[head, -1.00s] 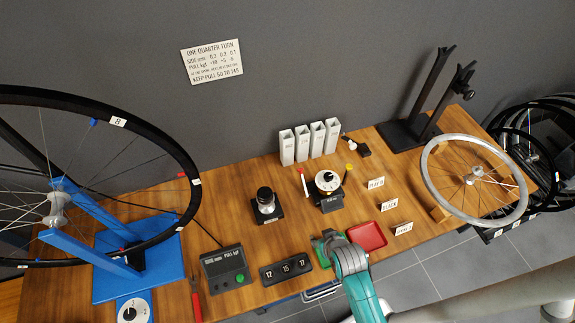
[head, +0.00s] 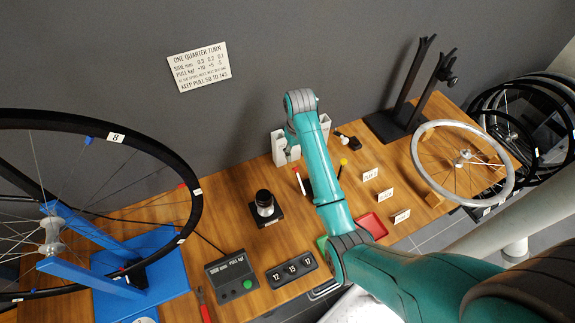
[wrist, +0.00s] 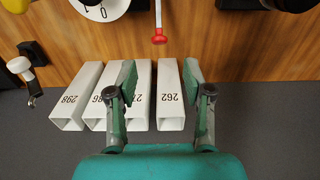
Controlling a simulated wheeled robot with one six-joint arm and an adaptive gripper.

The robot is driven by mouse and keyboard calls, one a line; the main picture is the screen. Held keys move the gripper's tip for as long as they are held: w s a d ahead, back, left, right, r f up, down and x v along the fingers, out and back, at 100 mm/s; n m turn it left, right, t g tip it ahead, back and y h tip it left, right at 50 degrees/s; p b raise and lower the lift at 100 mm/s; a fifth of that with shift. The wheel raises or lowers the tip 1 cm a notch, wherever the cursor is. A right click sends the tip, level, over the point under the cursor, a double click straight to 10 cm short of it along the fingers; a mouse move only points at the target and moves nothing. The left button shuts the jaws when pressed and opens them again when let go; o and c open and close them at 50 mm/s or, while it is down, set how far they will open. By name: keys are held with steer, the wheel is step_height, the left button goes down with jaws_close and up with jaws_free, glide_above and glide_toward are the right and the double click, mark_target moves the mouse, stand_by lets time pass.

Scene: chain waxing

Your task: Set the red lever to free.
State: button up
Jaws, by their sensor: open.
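A small red-tipped white stick (head: 299,180) stands left of the dial in the head view, partly beside my arm. In the wrist view its red tip (wrist: 159,39) is at the top middle, beyond my fingertips. A small red piece (head: 182,186) also shows by the big wheel at the left. I cannot tell for sure which is the lever, and no free mark is legible. My gripper (wrist: 160,75) is open and empty in the wrist view, above the white boxes and apart from the red tip. In the head view my gripper (head: 291,152) hangs in front of the boxes.
Several numbered white boxes (wrist: 170,95) stand in a row under my fingers. A dial (wrist: 100,5) and a yellow knob (wrist: 17,5) are close by. A black-based knob (head: 264,207), a red tray (head: 371,227) and a silver wheel (head: 420,170) occupy the bench.

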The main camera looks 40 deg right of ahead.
steer(key=r, duration=0.2)
glide_toward(300, 182)
steer(key=w+f, duration=0.1)
steer(key=w+d+f, duration=0.1)
steer(key=w+f, duration=0.2)
steer(key=f, duration=0.1)
steer(key=shift+w+d+f, duration=0.2)
steer(key=shift+w+d, duration=0.05)
steer(key=shift+d, duration=0.05)
jaws_close()
